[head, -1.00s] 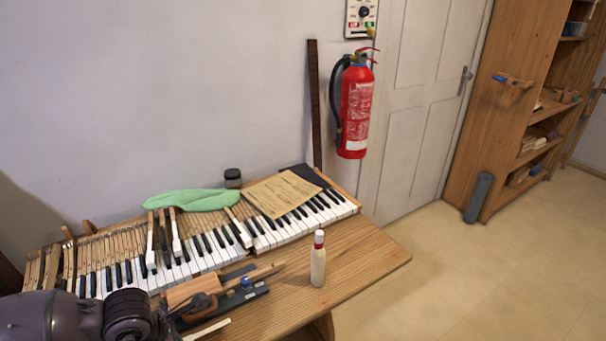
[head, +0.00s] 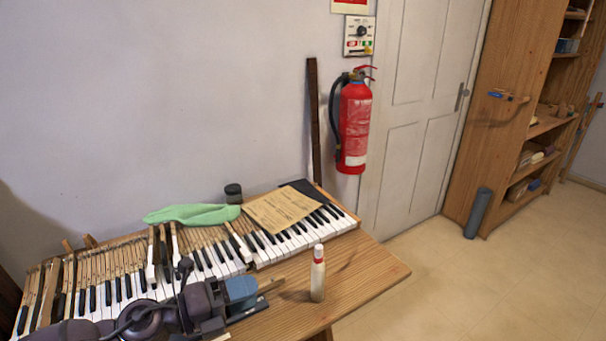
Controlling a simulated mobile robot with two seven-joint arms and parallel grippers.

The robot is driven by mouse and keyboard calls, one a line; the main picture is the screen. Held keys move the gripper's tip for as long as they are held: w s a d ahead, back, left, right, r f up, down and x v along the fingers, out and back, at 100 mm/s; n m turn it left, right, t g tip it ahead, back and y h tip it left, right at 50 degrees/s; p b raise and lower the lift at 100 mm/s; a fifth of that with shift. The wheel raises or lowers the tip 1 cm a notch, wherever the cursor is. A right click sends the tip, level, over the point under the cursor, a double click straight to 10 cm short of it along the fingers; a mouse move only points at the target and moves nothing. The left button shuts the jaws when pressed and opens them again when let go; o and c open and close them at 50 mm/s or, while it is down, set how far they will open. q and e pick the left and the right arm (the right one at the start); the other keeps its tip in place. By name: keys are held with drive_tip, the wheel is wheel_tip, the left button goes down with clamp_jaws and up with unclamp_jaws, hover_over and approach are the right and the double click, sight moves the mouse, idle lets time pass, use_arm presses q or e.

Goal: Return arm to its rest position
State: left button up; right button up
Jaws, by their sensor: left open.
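My left arm (head: 150,322) comes in from the lower left, over the front of the row of piano keys (head: 205,262). My left gripper (head: 236,296) is at the front edge of the keys, over a dark flat tool on the wooden bench (head: 365,275). The gripper is open; a blue-grey block shows at its end, and I cannot tell whether it is part of the gripper. The wooden block on the bench is mostly hidden behind the arm. My right gripper is not in view.
A green cloth (head: 192,214), a dark jar (head: 233,193) and a brown paper sheet (head: 283,209) lie at the back. The bench's right end is clear.

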use_arm(q)
drive_tip(key=w+a+f+n+t+y, duration=0.1)
drive_tip(key=a+f+n+t+y, duration=0.35)
drive_tip(key=n, duration=0.75)
drive_tip(key=w+a+f+n+t+y, duration=0.1)
drive_tip(key=a+f+n+t+y, duration=0.35)
drive_tip(key=n, duration=0.75)
drive_tip(key=s+a+f+n+g+y, duration=0.2)
drive_tip(key=s+a+f+n+y, duration=0.1)
drive_tip(key=s+f, duration=0.4)
drive_tip(key=s+a+f+n+g+y, duration=0.3)
drive_tip(key=s+a+f+n, duration=0.2)
drive_tip(key=s+f, duration=0.2)
drive_tip(key=s, duration=0.2)
drive_tip(key=shift+s+a+f+n+y, duration=0.25)
drive_tip(key=shift+s+f+n+y, duration=0.05)
drive_tip(key=shift+s+n+y, duration=0.1)
